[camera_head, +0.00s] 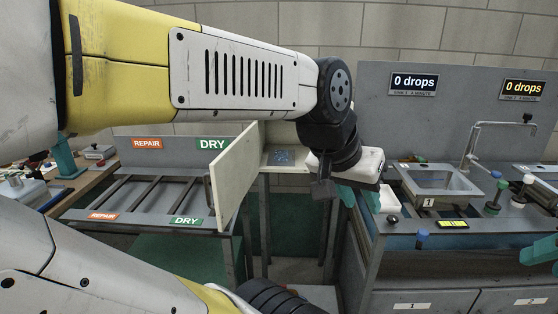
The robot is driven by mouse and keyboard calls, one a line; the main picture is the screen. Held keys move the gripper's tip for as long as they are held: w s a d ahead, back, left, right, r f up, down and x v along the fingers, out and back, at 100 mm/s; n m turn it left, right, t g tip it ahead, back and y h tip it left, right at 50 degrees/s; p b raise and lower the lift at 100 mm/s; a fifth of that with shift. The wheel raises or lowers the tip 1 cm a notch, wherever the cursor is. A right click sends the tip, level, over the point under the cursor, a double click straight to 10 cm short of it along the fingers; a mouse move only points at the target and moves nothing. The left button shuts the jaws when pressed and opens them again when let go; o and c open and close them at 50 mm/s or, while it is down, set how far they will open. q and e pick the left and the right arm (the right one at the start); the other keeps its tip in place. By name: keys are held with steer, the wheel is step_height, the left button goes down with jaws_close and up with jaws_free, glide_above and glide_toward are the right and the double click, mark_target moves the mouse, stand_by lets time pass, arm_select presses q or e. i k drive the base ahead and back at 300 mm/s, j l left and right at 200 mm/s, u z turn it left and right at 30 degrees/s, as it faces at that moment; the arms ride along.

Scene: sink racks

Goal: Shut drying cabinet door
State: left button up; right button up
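The drying cabinet door (235,175) is a cream panel. It stands open, edge towards me, left of the cabinet's opening, with a dark handle on its left face. Inside the opening, a blue patterned piece (283,157) lies on a pale shelf. My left arm crosses the top of the view from the left and its dark wrist hides the cabinet's right side. My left gripper (358,194), white with teal fingers, points down to the right of the cabinet, apart from the door. Its finger gap is not clear.
A rack (150,200) with REPAIR and DRY labels stands left of the door. A sink (437,180) with a tap is at the right, in a counter with several coloured knobs. A teal piece (541,251) shows at the right edge. Green floor shows below the rack.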

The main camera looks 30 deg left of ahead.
mark_target(232, 173)
steer(key=k+j, duration=0.15)
steer(key=j, duration=0.25)
steer(key=k+j, duration=0.15)
steer(key=j, duration=0.25)
steer(key=k+j, duration=0.15)
steer(key=j, duration=0.25)
steer(key=k+j, duration=0.15)
steer(key=j, duration=0.65)
steer(key=i+j, duration=0.15)
steer(key=j, duration=0.7)
steer(key=k+j+z, duration=0.15)
steer(key=k+j, duration=0.05)
steer(key=j, duration=0.05)
